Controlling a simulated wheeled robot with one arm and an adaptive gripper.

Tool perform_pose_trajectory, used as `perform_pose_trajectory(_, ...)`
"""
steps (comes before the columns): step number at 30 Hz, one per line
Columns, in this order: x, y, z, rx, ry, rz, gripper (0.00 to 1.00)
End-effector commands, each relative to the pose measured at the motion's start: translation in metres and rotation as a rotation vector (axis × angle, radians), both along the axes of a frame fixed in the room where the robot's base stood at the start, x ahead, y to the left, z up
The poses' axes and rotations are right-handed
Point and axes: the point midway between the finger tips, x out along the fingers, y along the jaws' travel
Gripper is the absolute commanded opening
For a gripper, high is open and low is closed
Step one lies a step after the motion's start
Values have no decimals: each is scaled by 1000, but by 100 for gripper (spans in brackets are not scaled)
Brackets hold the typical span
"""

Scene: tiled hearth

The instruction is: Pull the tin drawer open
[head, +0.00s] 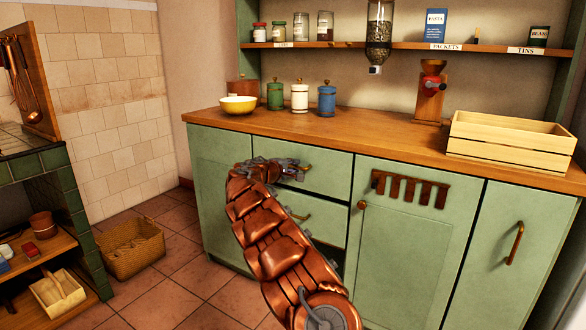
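The green cabinet has a stack of drawers left of its middle door. The top drawer (328,172) has a plain green front; its handle is hidden by my gripper, and a dark line shows along its lower edge. A lower drawer (326,222) has a brass handle (298,215) and is partly covered by my copper arm. I cannot tell which is the tin drawer, as no label shows. My gripper (298,169) is at the top drawer's front, around where a handle would be. Its fingers are too small to tell whether they are shut or touching.
The wooden counter (395,142) holds a yellow bowl (238,105), several canisters, a grinder (430,92) and a slatted crate (510,143). The middle door (410,245) has a slotted wooden vent and a knob. A basket (131,250) stands on the tiled floor at left.

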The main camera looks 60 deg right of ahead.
Motion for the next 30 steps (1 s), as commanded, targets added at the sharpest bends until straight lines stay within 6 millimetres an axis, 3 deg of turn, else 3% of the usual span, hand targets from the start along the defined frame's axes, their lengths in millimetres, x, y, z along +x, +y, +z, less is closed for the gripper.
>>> perform_pose_trajectory(10,0,-2,0,0,0,1,22)
perform_pose_trajectory(17,0,-2,0,0,0,1,0)
perform_pose_trajectory(30,0,-1,-1,0,-1,1,0)
